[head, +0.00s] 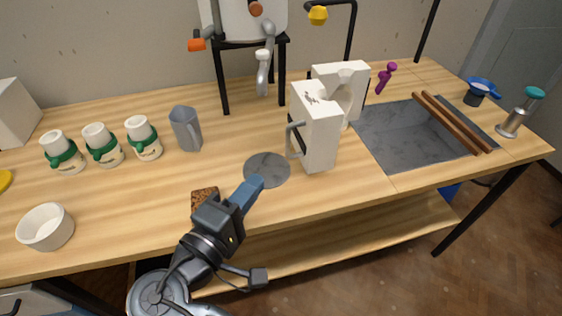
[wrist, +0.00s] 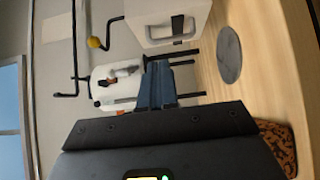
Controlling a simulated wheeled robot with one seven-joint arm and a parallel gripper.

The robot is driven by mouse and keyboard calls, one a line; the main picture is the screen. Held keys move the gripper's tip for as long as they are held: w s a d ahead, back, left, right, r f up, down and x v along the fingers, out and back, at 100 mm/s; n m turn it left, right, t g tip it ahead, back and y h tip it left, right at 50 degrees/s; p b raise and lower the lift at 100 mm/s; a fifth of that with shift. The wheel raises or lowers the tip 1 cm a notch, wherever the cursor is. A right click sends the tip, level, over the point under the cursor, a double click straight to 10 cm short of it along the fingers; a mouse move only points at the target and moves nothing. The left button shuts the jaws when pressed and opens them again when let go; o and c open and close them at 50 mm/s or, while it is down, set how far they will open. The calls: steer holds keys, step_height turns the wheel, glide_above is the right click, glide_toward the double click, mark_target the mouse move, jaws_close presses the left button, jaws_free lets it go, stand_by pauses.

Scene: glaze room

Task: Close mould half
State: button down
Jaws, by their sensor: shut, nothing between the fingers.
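The mould is two white blocks standing upright on the table. The near mould half (head: 321,142) has a grey handle (head: 292,140) on its left side. The other mould half (head: 359,84) stands behind it to the right, with a rounded hollow showing; the halves look parted at an angle. My gripper (head: 256,182) is shut and empty, left of and nearer than the near half, apart from it. In the wrist view my blue fingers (wrist: 156,78) are together, with a white mould block (wrist: 200,14) and its handle beyond them.
A grey disc (head: 267,170) lies between my gripper and the mould. A grey jug (head: 186,129), several white cups with green bands (head: 103,145) and a bowl (head: 45,227) stand left. A grey recessed area (head: 385,134) with wooden bars (head: 450,123) lies right. A brown speckled block (head: 204,195) is close to my gripper.

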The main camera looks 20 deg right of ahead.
steer(key=p, duration=0.2)
glide_toward(308, 139)
steer(key=w, duration=0.4)
steer(key=d, duration=0.3)
steer(key=shift+w+r+p, duration=0.15)
steer(key=shift+p, duration=0.25)
steer(key=shift+d, duration=0.55)
